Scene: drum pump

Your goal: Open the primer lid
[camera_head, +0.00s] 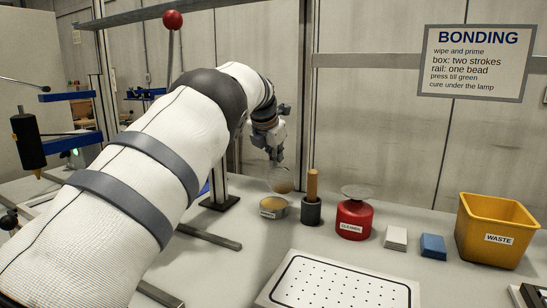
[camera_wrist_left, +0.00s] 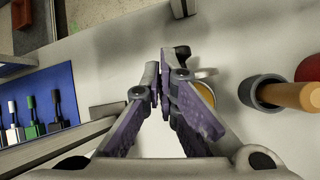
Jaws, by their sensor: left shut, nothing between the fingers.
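The primer tin (camera_head: 273,211) is a small, low grey tin with a label, standing on the bench behind the perforated plate. Amber content shows in its open top, also in the left wrist view (camera_wrist_left: 206,94). A round, shiny lid (camera_head: 281,182) appears raised, tilted up above the tin's back edge. In the left wrist view the lid seems nearly edge-on and partly hidden by a finger. My left gripper (camera_head: 277,158) is shut and empty, just above the raised lid; I cannot tell if they touch. Its fingers (camera_wrist_left: 160,80) also show in the wrist view. My right gripper is out of view.
A dark holder with a wooden handle (camera_head: 312,185) stands close right of the tin. Beyond are a red cleaner can (camera_head: 354,220), white and blue blocks (camera_head: 433,246) and a yellow waste bin (camera_head: 492,233). A perforated plate (camera_head: 340,287) lies in front.

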